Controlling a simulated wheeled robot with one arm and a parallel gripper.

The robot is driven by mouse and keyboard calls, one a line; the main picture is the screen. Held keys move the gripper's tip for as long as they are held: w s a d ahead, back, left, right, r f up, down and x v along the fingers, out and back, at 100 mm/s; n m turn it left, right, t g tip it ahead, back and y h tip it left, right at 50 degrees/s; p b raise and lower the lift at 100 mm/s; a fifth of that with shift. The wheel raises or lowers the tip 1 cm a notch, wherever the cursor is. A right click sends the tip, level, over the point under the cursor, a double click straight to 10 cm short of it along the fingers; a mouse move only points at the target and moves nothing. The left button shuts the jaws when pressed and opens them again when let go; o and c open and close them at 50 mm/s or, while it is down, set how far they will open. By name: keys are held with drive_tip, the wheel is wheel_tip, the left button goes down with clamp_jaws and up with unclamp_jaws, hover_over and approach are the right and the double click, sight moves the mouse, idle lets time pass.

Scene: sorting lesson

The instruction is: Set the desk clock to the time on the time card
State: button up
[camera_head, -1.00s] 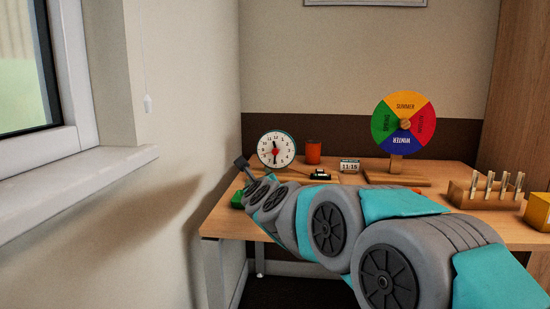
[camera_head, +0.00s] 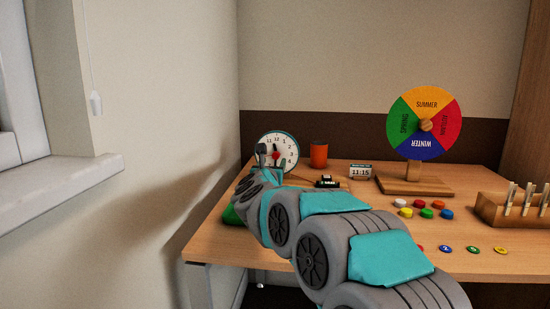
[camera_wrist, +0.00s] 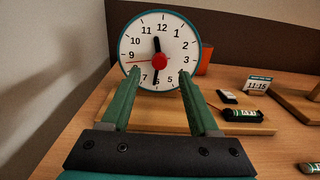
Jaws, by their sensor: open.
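The desk clock (camera_head: 285,143), white-faced with a teal rim, stands upright on a wooden base at the back left of the desk. In the wrist view the clock (camera_wrist: 183,32) has its short black hand between 11 and 12, its long black hand near 6, a thin red hand near 9 and a red centre knob (camera_wrist: 159,61). The time card (camera_head: 360,171) reads 11:15; it also shows in the wrist view (camera_wrist: 257,85). My gripper (camera_wrist: 159,74) is open and empty, its fingertips before the lower clock face, either side of the long hand. In the head view my gripper (camera_head: 268,154) covers the clock's left part.
An orange cup (camera_head: 319,155) stands right of the clock. A black item with a green end (camera_wrist: 247,115) lies near the clock base. The season wheel (camera_head: 425,123), coloured counters (camera_head: 426,212) and a peg rack (camera_head: 505,208) are further right. A wall is close on the left.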

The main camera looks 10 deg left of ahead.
sight(276, 157)
drive_tip(key=w, duration=0.3)
drive_tip(key=shift+w+r+p, duration=0.1)
drive_tip(key=shift+w+p, duration=0.05)
drive_tip(key=shift+p, duration=0.2)
drive_tip(key=shift+w, duration=0.75)
drive_tip(key=shift+c, duration=0.2)
clamp_jaws()
